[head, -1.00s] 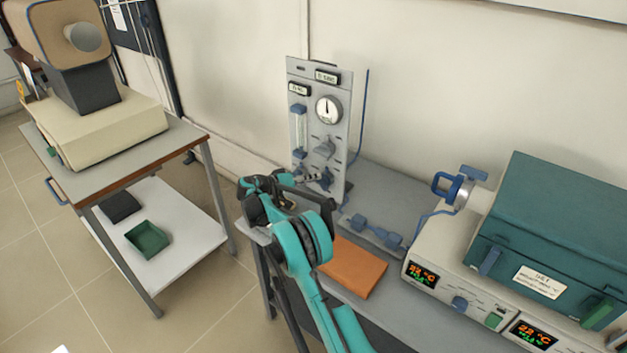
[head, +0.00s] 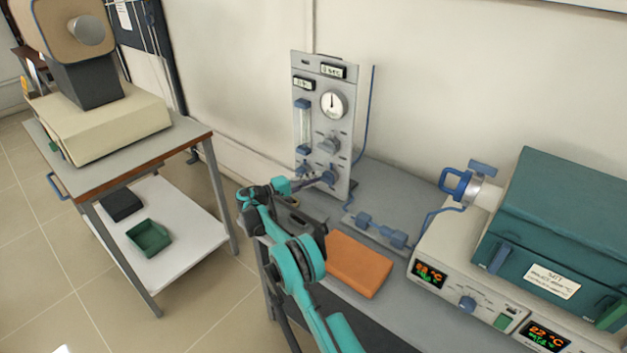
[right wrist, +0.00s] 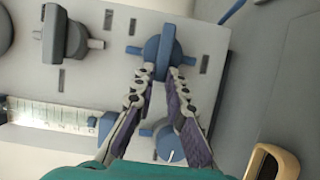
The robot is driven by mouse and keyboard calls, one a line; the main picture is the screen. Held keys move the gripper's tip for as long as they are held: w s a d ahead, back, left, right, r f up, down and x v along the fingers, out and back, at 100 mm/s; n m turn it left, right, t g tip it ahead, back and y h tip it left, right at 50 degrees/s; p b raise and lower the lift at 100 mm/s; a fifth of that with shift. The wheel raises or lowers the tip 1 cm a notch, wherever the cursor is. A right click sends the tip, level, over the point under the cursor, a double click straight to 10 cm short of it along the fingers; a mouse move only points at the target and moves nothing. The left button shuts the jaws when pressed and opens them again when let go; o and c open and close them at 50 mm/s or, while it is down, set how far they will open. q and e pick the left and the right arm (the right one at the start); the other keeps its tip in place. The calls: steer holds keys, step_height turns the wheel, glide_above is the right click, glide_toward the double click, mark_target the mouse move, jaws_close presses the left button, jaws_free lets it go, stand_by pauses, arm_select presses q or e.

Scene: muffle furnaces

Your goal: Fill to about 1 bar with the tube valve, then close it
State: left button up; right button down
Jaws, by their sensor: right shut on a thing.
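The grey gas panel (head: 314,128) stands upright at the back of the bench. It carries a round white gauge (head: 333,104) with its needle pointing roughly up, two small displays too blurred to read, a flow tube (head: 303,125) and several knobs. My right gripper (head: 321,179) reaches the panel's lower part from the left. In the right wrist view its two fingers are shut on the blue valve knob (right wrist: 160,48) at the panel's lower right. Another blue knob (right wrist: 168,142) shows between the finger bases. The knob labels cannot be read. My left gripper is not in view.
A grey knob (right wrist: 65,35) sits above the held one on the panel. An orange block (head: 358,263) and blue tube fittings (head: 380,229) lie on the bench. A teal furnace (head: 560,225) stands right. A trolley (head: 130,160) stands left, with floor between.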

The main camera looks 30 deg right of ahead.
steer(key=shift+f, duration=0.1)
stand_by(0.3)
steer(key=c, duration=1.5)
jaws_free()
steer(key=shift+c, duration=0.2)
steer(key=a, duration=1.2)
